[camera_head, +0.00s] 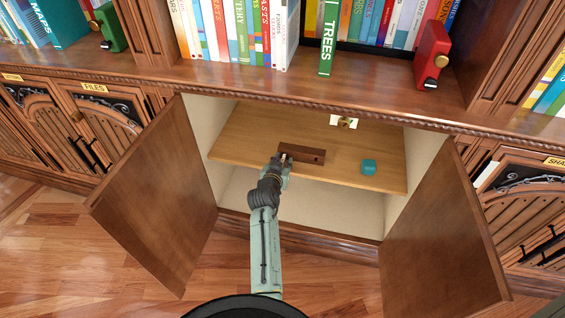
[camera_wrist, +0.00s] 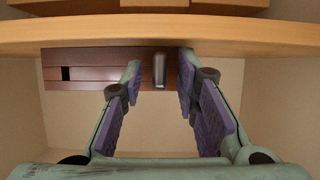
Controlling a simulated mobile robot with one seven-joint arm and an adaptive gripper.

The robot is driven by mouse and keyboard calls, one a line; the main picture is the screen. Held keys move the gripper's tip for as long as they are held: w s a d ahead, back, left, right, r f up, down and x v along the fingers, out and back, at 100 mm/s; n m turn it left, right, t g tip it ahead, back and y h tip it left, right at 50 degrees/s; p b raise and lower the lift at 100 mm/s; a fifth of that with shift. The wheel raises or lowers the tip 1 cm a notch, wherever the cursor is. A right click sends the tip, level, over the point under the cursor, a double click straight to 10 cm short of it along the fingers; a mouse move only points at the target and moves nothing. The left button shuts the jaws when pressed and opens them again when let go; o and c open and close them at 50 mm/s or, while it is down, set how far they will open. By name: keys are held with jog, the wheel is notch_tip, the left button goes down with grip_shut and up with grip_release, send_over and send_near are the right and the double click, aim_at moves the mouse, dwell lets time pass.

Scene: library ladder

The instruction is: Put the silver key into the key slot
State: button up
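A dark brown block (camera_head: 305,154) lies on the wooden shelf inside the open cabinet; it also shows in the wrist view (camera_wrist: 105,72). In the wrist view, the silver key (camera_wrist: 159,70) is at the block's right part, between my fingertips. A dark square opening, seemingly the key slot (camera_wrist: 67,73), is at the block's left part. My gripper (camera_head: 284,158) is at the block's left end in the head view. In the wrist view my gripper (camera_wrist: 160,82) is open around the key, with a visible gap on both sides. Whether the key is seated in the block is unclear.
A small pale item (camera_head: 344,121) is at the back. Open doors flank the cabinet, left (camera_head: 155,190) and right (camera_head: 440,235). The counter (camera_head: 300,85) overhangs the opening.

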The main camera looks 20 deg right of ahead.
jog(key=shift+o, duration=0.2)
jog(key=v, duration=1.2)
dwell(0.4)
